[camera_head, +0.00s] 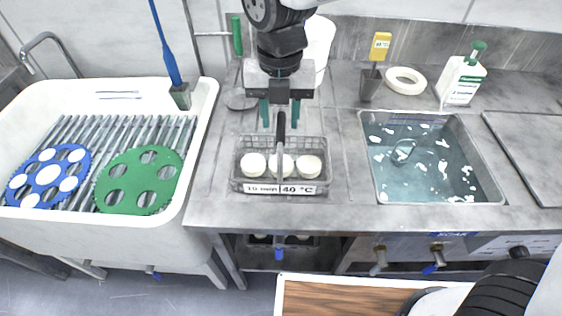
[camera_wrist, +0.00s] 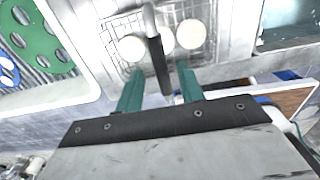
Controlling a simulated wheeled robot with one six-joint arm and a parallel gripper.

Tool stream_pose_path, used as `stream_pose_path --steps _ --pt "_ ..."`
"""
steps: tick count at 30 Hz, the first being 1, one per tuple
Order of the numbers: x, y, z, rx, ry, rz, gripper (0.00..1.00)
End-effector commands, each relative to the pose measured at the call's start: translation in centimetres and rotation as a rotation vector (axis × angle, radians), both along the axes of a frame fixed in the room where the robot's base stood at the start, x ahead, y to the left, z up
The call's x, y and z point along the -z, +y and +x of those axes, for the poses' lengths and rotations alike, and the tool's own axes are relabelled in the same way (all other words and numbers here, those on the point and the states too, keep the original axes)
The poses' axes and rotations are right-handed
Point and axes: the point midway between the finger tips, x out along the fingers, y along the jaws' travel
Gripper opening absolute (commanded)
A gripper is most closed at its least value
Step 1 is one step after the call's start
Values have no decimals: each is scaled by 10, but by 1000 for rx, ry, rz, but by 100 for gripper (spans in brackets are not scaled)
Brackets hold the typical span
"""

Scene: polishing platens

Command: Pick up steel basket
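In the wrist view the handle grip (camera_wrist: 158,62) lies between the open fingertips and touches neither visibly. Part of the basket (camera_wrist: 112,25) shows beyond it.
A water-filled sink (camera_head: 420,165) is to the right of the basket. A white basin (camera_head: 205,110) with a blue disc (camera_head: 48,175) and a green disc (camera_head: 140,190) is to the left. A dispenser bottle (camera_head: 463,80) and a white ring (camera_head: 405,68) stand behind the sink.

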Motion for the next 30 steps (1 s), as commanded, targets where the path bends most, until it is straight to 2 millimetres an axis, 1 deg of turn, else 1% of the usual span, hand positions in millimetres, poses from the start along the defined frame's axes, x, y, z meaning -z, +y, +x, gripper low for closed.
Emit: stream_pose_path --steps 1,3,6,9,14,15,17,18,19,30 --pt "10 -1 0 1 4 -3 38" --pt "20 -2 0 1 4 -3 38" --pt "31 -2 0 1 2 -2 38" --pt "35 -1 0 2 1 -1 38" --pt "35 -1 0 2 0 0 38" --pt "35 -1 0 2 0 0 35" --pt "35 -1 0 2 0 0 18" --pt "35 -2 0 2 0 0 7" --pt "35 -2 0 2 0 0 0" --pt "35 -2 0 3 0 0 0"
